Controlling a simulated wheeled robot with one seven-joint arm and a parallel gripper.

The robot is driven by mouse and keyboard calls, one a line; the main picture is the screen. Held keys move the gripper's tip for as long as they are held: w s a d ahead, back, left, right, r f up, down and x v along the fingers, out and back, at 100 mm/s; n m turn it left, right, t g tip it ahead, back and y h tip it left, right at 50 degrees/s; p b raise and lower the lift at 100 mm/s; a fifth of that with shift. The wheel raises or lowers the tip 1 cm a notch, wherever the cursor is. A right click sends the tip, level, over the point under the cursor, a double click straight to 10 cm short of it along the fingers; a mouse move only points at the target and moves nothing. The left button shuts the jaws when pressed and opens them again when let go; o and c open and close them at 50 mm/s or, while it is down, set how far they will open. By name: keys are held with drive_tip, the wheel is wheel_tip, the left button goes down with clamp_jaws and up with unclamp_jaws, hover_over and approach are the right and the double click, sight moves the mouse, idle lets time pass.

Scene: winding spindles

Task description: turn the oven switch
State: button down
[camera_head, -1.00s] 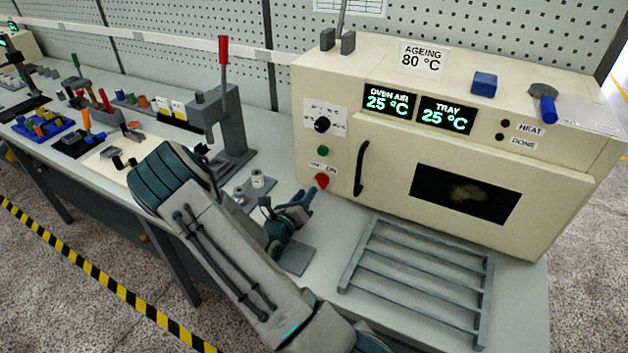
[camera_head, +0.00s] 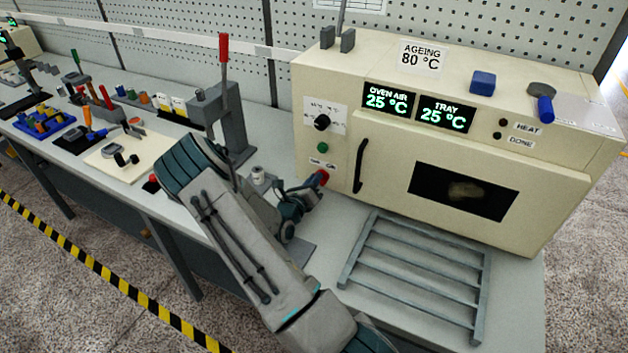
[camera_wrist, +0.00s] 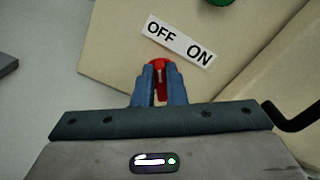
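The oven switch is a small red knob (camera_head: 322,176) low on the left of the oven's front. It shows in the wrist view (camera_wrist: 159,64) below a white OFF / ON label (camera_wrist: 178,41), with a pale mark on its face. My gripper (camera_wrist: 160,76) is at the knob, with its two blue fingers on either side of the red part. The fingers are apart, but I cannot tell whether they press on it. In the head view my gripper (camera_head: 314,186) reaches the knob from the lower left and partly covers it.
The cream oven (camera_head: 400,165) has a dial (camera_head: 322,122), a green button (camera_head: 323,147) and a black door handle (camera_head: 361,165). Both displays read 25 °C. A grey rack (camera_head: 420,275) lies in front. A press with a red-tipped lever (camera_head: 223,60) stands left of my gripper.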

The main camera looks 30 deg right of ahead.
drive_tip(key=shift+m+b, duration=0.4)
drive_tip(key=m+b, duration=0.2)
drive_tip(key=shift+s+d+m, duration=0.15)
drive_tip(key=shift+s+m, duration=0.05)
drive_tip(key=shift+m, duration=0.2)
drive_tip(key=m+b, duration=0.3)
drive_tip(key=b, duration=0.1)
drive_tip(key=shift+s+d+f+m, duration=0.1)
drive_tip(key=shift+s+d+m, duration=0.1)
drive_tip(key=shift+m, duration=0.2)
drive_tip(key=m+b, duration=0.2)
drive_tip(key=b, duration=0.1)
drive_tip(key=m+b, duration=0.2)
drive_tip(key=shift+s+f, duration=0.1)
drive_tip(key=shift+s, duration=0.15)
drive_tip(key=m+b, duration=0.2)
drive_tip(key=b, duration=0.1)
drive_tip(key=shift+s+d, duration=0.1)
drive_tip(key=shift+r+m+b, duration=0.2)
drive_tip(key=shift+m+b, duration=0.1)
drive_tip(key=shift+m, duration=0.1)
drive_tip(key=c, duration=1.5)
unclamp_jaws()
